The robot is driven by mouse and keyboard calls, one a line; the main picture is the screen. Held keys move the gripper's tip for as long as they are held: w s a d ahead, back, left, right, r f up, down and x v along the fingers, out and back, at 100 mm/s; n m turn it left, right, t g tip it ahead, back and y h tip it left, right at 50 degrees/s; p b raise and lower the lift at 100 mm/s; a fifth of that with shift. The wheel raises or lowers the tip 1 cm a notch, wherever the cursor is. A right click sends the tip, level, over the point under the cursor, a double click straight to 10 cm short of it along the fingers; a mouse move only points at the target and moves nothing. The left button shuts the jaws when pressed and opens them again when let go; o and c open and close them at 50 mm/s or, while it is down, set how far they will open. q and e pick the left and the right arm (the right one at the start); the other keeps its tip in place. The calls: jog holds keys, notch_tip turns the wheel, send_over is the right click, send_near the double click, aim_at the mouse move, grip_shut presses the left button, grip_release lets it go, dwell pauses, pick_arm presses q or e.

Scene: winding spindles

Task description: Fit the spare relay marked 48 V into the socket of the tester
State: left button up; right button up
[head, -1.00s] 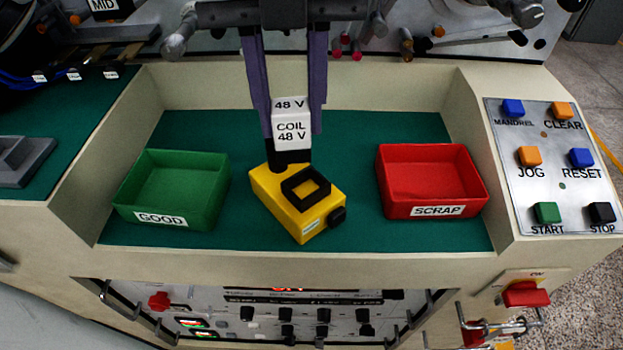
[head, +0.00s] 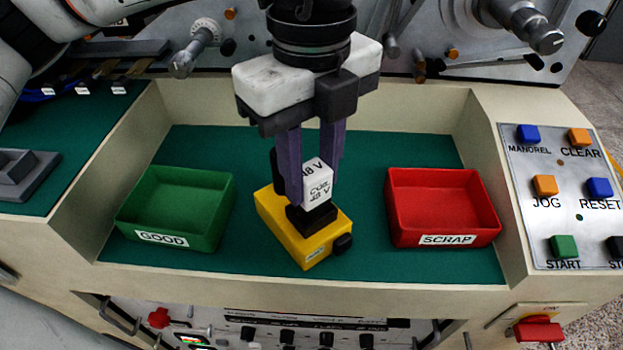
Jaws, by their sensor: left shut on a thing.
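The spare relay (head: 319,188) is a white block with a black base, lettered "COIL 48 V", with "48 V" on its top partly covered by a finger. My left gripper (head: 312,178) points down with its two purple fingers shut on the relay's sides. The yellow tester (head: 285,228) stands on the green mat between the two bins. The relay's black base is at the tester's black socket (head: 311,218) and covers most of it. I cannot tell whether it is fully seated. A black upright part shows behind the left finger. My right gripper is not in view.
A green GOOD bin (head: 205,235) stands left of the tester and a red SCRAP bin (head: 415,227) right of it, both empty. A button panel (head: 562,205) is at the right. Machine parts line the back. Green mat is free around the tester.

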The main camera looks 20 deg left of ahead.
aim_at(312, 170)
pick_arm(q)
jog(key=shift+f, duration=1.1)
jog(key=shift+f+b, duration=0.25)
jog(key=shift+b, duration=0.05)
jog(key=o, duration=1.1)
jog(key=shift+r, duration=0.1)
jog(key=shift+c, duration=0.2)
notch_tip(312, 170, up, 12)
jog(key=shift+r, duration=0.2)
